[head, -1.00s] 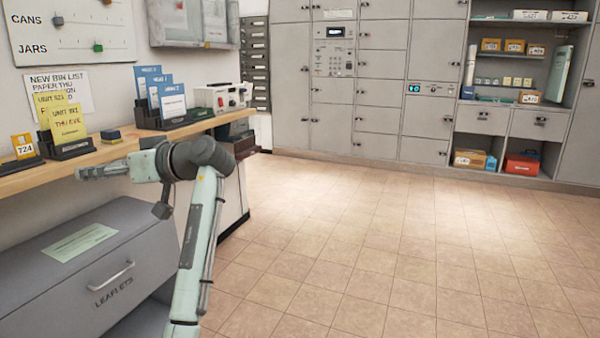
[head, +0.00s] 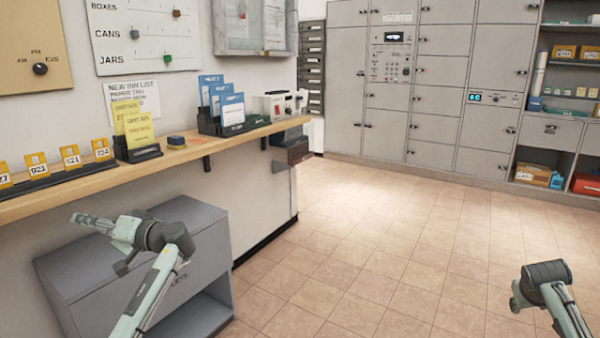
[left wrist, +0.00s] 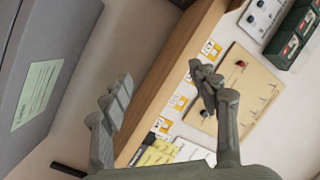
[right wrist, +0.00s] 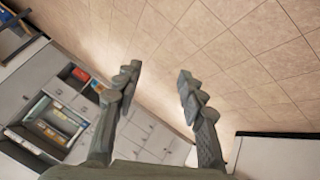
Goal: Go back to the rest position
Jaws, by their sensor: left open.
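My left gripper (head: 92,222) is in front of the wooden shelf, above the grey leaflet cabinet (head: 205,248) in the head view. In the left wrist view its two fingers (left wrist: 165,95) are wide apart with nothing between them. My right arm comes in at the lower right of the head view, over the floor; its fingers are out of sight there. In the right wrist view the right fingers (right wrist: 155,85) are apart and empty, with floor tiles beyond.
The wooden shelf (head: 235,134) runs along the left wall with yellow number tags (head: 71,155), yellow cards (head: 137,128) and blue folders (head: 226,100). Grey lockers (head: 432,85) stand at the back. The tiled floor (head: 370,240) between is clear.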

